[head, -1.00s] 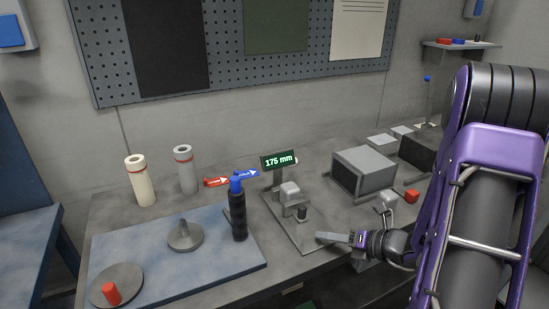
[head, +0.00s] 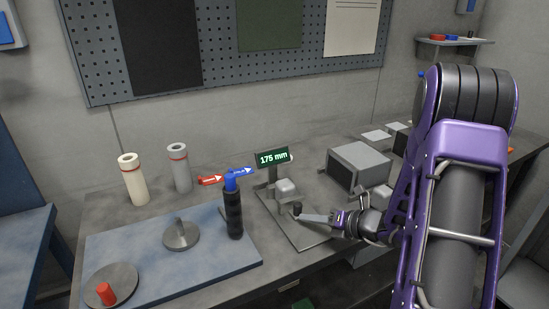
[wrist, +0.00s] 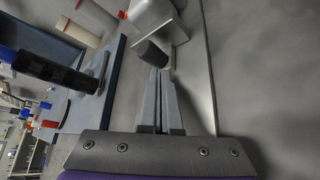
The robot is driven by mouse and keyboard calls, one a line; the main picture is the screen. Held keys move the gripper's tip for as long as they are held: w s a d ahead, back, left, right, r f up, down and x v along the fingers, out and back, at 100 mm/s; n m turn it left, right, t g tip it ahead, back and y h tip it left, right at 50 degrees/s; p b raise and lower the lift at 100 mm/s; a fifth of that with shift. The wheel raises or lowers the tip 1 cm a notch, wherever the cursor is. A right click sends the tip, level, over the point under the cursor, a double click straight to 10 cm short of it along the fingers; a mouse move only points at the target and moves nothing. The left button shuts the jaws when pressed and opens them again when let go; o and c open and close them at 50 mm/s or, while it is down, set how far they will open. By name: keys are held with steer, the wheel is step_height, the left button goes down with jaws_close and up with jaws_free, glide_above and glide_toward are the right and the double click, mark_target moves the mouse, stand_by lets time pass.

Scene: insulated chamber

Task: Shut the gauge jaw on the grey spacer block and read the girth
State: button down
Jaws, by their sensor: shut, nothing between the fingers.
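The gauge stands on a grey base plate (head: 318,240) near the bench's middle. Its green-lit display (head: 272,158) reads 175 mm. A light grey block (head: 287,187), seemingly the spacer block, sits on the gauge below the display; it also shows at the top of the wrist view (wrist: 150,14). A dark knob (wrist: 152,52) stands in front of the block. My gripper (wrist: 160,72) is shut and empty, its fingertips right by the knob; I cannot tell if they touch it. The gauge's jaw faces cannot be made out clearly.
A black bottle with a blue top (head: 233,212) stands left of the gauge on a blue board (head: 150,268). A grey box (head: 358,167) is to the right. The bench's front edge is close.

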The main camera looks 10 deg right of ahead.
steer(key=shift+s, duration=0.1)
stand_by(0.3)
steer(key=shift+s+d, duration=0.15)
steer(key=shift+s, duration=0.15)
steer(key=shift+s, duration=0.1)
stand_by(0.4)
steer(key=shift+s+d, duration=0.1)
steer(key=shift+s, duration=0.15)
steer(key=shift+s, duration=0.15)
stand_by(0.3)
steer(key=shift+s+d+p, duration=0.1)
steer(key=shift+s+p, duration=0.15)
steer(key=shift+p, duration=0.1)
steer(key=shift+w, duration=0.2)
steer(key=shift+w+a, duration=0.2)
steer(key=shift+w, duration=0.4)
steer(key=shift+w+a, duration=0.2)
steer(key=shift+w, duration=0.35)
